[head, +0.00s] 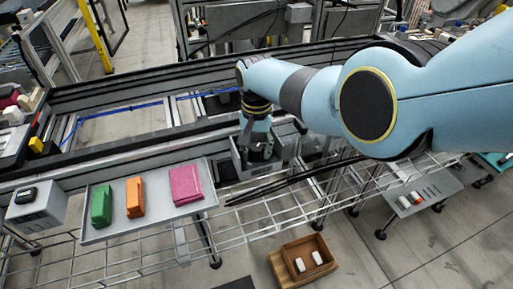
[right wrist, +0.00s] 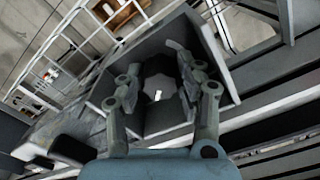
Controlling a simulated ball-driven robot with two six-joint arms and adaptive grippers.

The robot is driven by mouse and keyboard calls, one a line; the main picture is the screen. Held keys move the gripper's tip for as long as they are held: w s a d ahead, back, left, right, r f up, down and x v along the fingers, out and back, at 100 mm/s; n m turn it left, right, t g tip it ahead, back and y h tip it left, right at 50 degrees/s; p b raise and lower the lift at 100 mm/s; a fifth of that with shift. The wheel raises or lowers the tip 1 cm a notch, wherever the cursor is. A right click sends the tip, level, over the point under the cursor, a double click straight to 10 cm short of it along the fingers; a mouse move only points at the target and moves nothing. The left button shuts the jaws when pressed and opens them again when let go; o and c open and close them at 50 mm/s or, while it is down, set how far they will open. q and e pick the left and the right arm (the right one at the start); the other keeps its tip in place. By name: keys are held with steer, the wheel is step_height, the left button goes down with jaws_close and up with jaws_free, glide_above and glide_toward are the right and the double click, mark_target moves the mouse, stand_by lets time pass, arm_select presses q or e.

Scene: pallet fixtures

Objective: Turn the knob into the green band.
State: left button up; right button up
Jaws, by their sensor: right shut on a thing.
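The knob (right wrist: 160,84) is dark, with a ribbed-looking rim and a small white mark on its face, in the right wrist view. It sits in the middle of a grey box-like housing (right wrist: 218,52), which also shows in the head view (head: 240,168). My right gripper (right wrist: 156,74) is shut on the knob, one finger on each side of it. In the head view my right gripper (head: 260,150) points down into the housing and hides the knob. I cannot make out the green band in either view. My left gripper is not in view.
Left of the housing, a grey tray (head: 156,222) holds green, orange and pink blocks. A grey box (head: 36,212) with a black part on top stands at the far left. A wire rack (head: 262,222) runs along the front. A wooden box (head: 305,258) stands below.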

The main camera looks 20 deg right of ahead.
mark_target(256, 148)
steer(key=o, duration=0.9)
steer(key=shift+r, duration=0.15)
step_height(256, 148, up, 12)
steer(key=shift+f, duration=0.1)
steer(key=shift+f, duration=0.1)
